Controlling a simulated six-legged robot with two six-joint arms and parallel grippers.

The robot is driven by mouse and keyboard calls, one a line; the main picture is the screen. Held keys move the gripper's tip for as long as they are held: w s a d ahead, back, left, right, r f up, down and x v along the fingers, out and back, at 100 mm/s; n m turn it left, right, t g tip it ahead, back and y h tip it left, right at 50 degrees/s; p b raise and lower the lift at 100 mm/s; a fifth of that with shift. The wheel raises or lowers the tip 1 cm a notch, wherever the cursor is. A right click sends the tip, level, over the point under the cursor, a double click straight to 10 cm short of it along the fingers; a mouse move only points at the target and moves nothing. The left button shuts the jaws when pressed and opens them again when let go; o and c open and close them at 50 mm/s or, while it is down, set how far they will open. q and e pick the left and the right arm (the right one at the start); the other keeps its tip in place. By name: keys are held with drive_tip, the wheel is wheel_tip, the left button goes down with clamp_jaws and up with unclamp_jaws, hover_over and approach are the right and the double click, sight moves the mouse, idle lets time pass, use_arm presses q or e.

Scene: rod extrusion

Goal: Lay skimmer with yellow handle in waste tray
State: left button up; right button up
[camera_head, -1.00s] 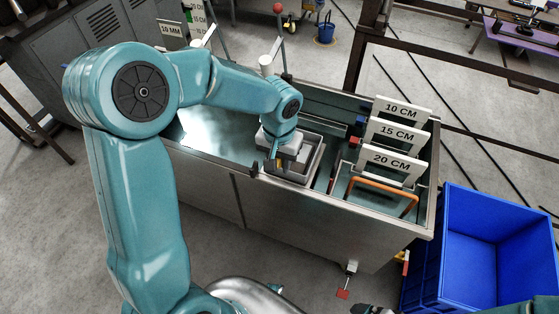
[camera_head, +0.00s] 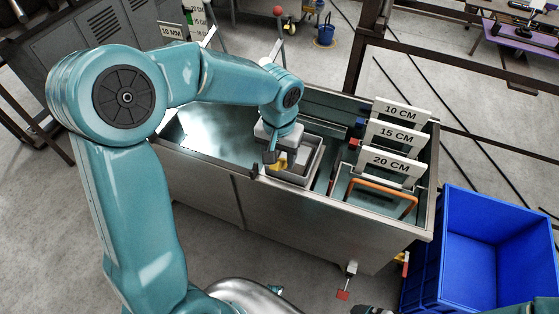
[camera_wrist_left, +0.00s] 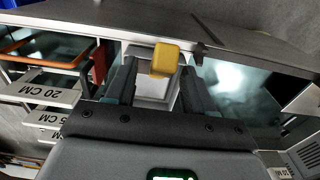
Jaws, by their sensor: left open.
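The yellow handle (camera_head: 280,161) of the skimmer shows at the near left end of the grey waste tray (camera_head: 314,166). In the left wrist view the yellow handle (camera_wrist_left: 165,58) is a short block between and just beyond my fingertips, over the pale tray (camera_wrist_left: 150,88). The skimmer's head is hidden. My left gripper (camera_head: 269,158) is open at the tray's near left end. Its two dark fingers (camera_wrist_left: 160,72) stand apart on both sides of the handle, with gaps visible. Part of my right gripper (camera_head: 370,309) shows at the bottom edge; its jaws are not clear.
The tray sits on a long metal water tank (camera_head: 320,201). Signs for 10, 15 and 20 CM (camera_head: 396,161) and an orange bar (camera_head: 385,186) stand to its right. A blue crate (camera_head: 480,255) is on the floor at lower right. Open water lies left of the tray.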

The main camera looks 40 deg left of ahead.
use_arm(q)
wheel_tip(320, 180, up, 9)
drive_tip(key=shift+s+f+p, duration=0.1)
drive_tip(key=shift+s+p, duration=0.05)
drive_tip(key=shift+p, duration=0.25)
drive_tip(key=shift+f, duration=0.1)
